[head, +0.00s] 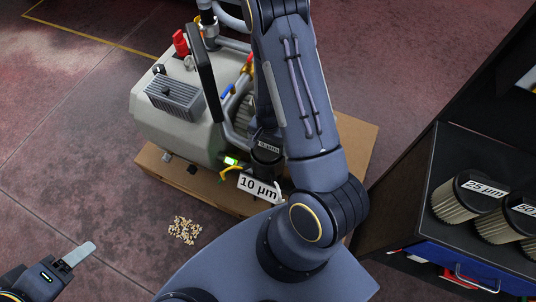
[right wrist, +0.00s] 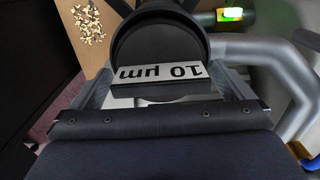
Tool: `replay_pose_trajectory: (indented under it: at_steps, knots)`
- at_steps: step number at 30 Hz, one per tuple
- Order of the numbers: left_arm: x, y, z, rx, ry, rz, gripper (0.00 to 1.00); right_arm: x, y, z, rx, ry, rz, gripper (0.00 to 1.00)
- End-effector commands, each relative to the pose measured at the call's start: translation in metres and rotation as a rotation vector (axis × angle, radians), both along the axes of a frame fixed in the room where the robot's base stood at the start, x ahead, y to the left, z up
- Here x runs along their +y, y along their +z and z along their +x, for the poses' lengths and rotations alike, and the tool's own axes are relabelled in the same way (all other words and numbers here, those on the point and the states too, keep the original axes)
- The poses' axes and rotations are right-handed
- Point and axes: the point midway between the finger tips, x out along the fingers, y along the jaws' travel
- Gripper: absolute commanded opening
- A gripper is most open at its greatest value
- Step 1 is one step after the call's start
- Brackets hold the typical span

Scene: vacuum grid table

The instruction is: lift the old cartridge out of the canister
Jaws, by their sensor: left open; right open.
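The black canister (head: 266,158) stands at the front of the pump, partly behind my right arm. In the right wrist view a dark round canister rim (right wrist: 162,12) fills the top middle. A pale plate reading 10 µm (right wrist: 160,73) shows upside down below it. My right gripper (right wrist: 165,88) is open, with one finger on each side of this plate; I cannot tell whether they touch it. My left gripper (head: 76,256) is open at the lower left, over bare floor.
The grey pump (head: 165,125) sits on a wooden board (head: 190,180), with pipes and a green light (head: 231,161) beside the canister. Pale crumbs (head: 185,230) lie on the floor. A black cabinet at the right holds cartridges, one marked 25 µm (head: 462,202). The left floor is clear.

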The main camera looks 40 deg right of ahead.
Motion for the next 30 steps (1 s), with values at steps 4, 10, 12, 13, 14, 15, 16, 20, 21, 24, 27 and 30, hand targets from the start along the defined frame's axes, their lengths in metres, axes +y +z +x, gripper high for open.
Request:
replay_pose_trajectory:
  at_steps: [4, 10, 12, 13, 14, 15, 16, 20, 21, 24, 27, 30]
  knots:
    - [0.0000, 0.0000, 0.0000, 0.000, 0.000, 0.000, 0.61, 0.0000, 0.0004, 0.0003, -0.001, 0.001, 0.000, 0.99]
    - [0.0000, 0.0000, 0.0000, 0.000, 0.000, 0.000, 0.61, 0.0000, 0.0006, 0.0003, -0.001, 0.001, 0.000, 0.72]
    - [0.0000, 0.0000, 0.0000, 0.000, 0.000, 0.000, 0.61, 0.0000, 0.0007, 0.0003, -0.001, 0.001, 0.000, 0.63]
    - [0.0000, 0.0000, 0.0000, 0.000, 0.000, 0.000, 0.61, 0.0000, 0.0007, 0.0003, -0.001, 0.001, 0.000, 0.59]
    - [0.0000, 0.0000, 0.0000, 0.000, 0.000, 0.000, 0.61, 0.0000, 0.0007, 0.0003, -0.001, 0.001, 0.000, 0.56]
    - [0.0000, 0.0000, 0.0000, 0.000, 0.000, 0.000, 0.61, 0.0001, 0.0006, 0.0002, -0.001, 0.001, 0.000, 0.50]
    - [0.0000, 0.0000, 0.0000, 0.000, 0.000, 0.000, 0.61, 0.0001, 0.0006, 0.0002, 0.000, 0.001, 0.000, 0.46]
    - [0.0000, 0.0000, 0.0000, 0.000, 0.000, 0.000, 0.61, 0.0002, 0.0007, 0.0004, -0.001, 0.001, 0.000, 0.34]
    - [0.0000, 0.0000, 0.0000, 0.000, 0.000, 0.000, 0.61, 0.0002, 0.0006, 0.0004, -0.001, 0.001, 0.000, 0.34]
    - [0.0000, 0.0000, 0.0000, 0.000, 0.000, 0.000, 0.61, 0.0003, 0.0005, 0.0003, -0.001, 0.001, 0.000, 0.35]
    - [0.0000, 0.0000, 0.0000, 0.000, 0.000, 0.000, 0.61, 0.0003, 0.0013, 0.0004, -0.001, 0.001, 0.000, 0.35]
    - [0.0000, 0.0005, 0.0000, 0.000, 0.000, 0.000, 0.61, 0.0002, 0.0055, 0.0010, -0.003, 0.001, -0.001, 0.35]
